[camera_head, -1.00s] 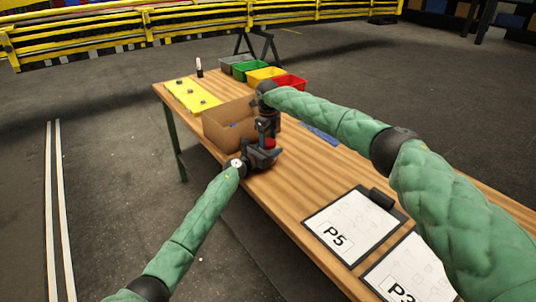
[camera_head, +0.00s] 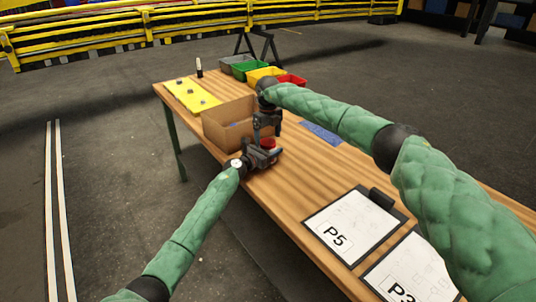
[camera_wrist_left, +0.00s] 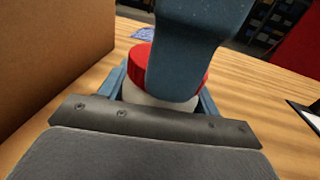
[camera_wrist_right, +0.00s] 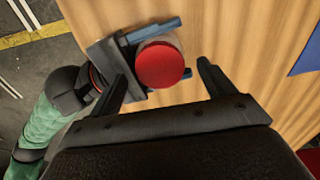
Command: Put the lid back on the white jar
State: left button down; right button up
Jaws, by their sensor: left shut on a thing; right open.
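The white jar (camera_wrist_left: 158,97) is upright with the red lid (camera_wrist_left: 138,62) on its top; I cannot tell how tightly the lid sits. My left gripper (camera_head: 268,152) is shut around the jar's side near the table's front edge. The red lid also shows in the right wrist view (camera_wrist_right: 160,64), from above. My right gripper (camera_wrist_right: 168,78) is open and empty, just above the lid and apart from it in that view. A blue-grey finger part hides some of the lid and jar in the left wrist view.
An open cardboard box (camera_head: 225,128) stands just left of the jar. A blue flat piece (camera_head: 322,132) lies behind my right arm. Coloured bins (camera_head: 252,69) and a yellow board (camera_head: 192,97) are at the far end. Clipboards (camera_head: 355,226) lie at the near right.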

notch_tip(320, 180, up, 11)
jog(key=shift+f, duration=0.2)
dwell(0.3)
pick_arm(q)
jog(key=shift+c, duration=1.3)
grip_release()
jog(key=shift+a, duration=0.1)
jog(key=shift+s+a+f, duration=0.1)
jog(key=shift+s+a, duration=0.1)
jog(key=shift+b+v, duration=0.5)
jog(key=shift+v, duration=3)
pick_arm(e)
jog(key=shift+f, duration=0.55)
pick_arm(q)
jog(key=shift+s, duration=0.1)
pick_arm(e)
jog(key=shift+a, duration=0.1)
